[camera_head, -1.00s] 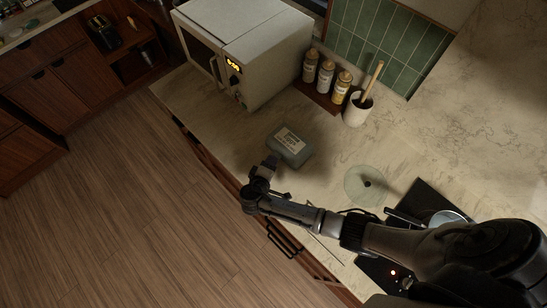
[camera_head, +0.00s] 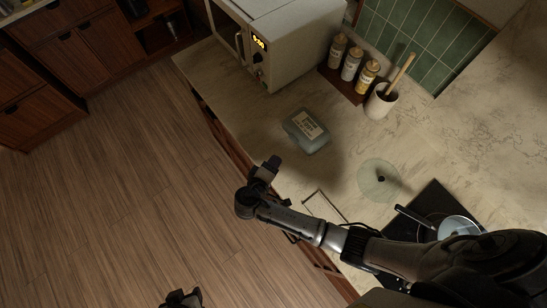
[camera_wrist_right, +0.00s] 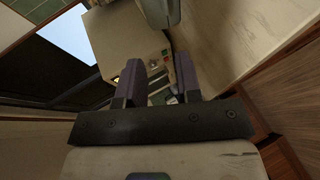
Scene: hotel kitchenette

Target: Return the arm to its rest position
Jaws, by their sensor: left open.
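My right gripper (camera_head: 268,168) hangs at the end of my right arm, over the counter's front edge, apart from a grey lidded container with a pale label (camera_head: 307,130). In the right wrist view the two fingers of the right gripper (camera_wrist_right: 159,76) stand apart with nothing between them. My left gripper (camera_head: 182,298) shows only at the bottom edge of the head view, over the floor. Most of the left arm is out of view.
A microwave (camera_head: 295,45) stands at the back left of the counter (camera_head: 235,85). Several jars and a white utensil cup (camera_head: 381,102) stand against the green tiles. A glass lid (camera_head: 379,181) lies near a pan (camera_head: 455,226) on the black hob. The wooden floor is clear.

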